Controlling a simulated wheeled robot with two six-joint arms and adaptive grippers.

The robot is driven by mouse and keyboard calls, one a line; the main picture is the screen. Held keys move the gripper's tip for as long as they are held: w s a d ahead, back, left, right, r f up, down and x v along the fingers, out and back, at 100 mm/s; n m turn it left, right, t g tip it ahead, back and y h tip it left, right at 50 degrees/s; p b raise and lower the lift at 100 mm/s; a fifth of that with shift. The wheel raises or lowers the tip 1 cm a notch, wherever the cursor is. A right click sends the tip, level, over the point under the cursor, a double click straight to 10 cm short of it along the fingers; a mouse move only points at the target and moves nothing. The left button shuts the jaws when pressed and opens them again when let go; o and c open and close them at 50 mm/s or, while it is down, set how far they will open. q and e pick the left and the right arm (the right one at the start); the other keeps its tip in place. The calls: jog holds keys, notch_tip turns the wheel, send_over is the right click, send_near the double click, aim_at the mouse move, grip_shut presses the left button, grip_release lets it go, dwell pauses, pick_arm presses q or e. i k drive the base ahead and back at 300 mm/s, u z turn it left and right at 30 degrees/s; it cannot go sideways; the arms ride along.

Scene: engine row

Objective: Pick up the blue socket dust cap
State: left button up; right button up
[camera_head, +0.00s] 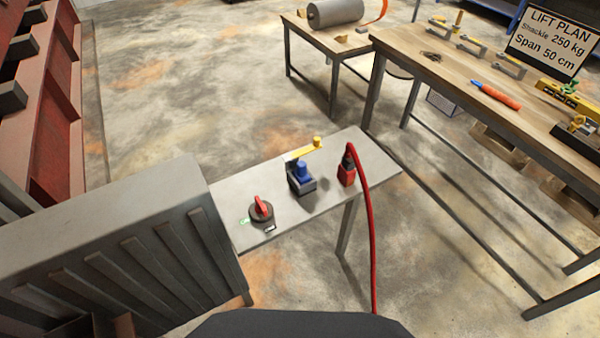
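A small blue cap-like cylinder (301,169) stands upright on a dark blue-grey socket block (303,187) near the middle of a narrow grey bench. I take it to be the blue socket dust cap. A yellow bar with a round knob (306,148) shows just behind it; whether they touch cannot be told. Neither of my grippers is in view.
A red plug (346,173) with a red cable stands to the right on the grey bench (372,160). A red rotary switch (261,209) is to the left. A grey ribbed cabinet (110,245) adjoins the bench's left end. A wooden workbench (440,65) stands right.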

aim_at(301, 174)
jog(key=z, duration=2.15)
jog(key=i, duration=1.7)
jog(key=u, duration=2.6)
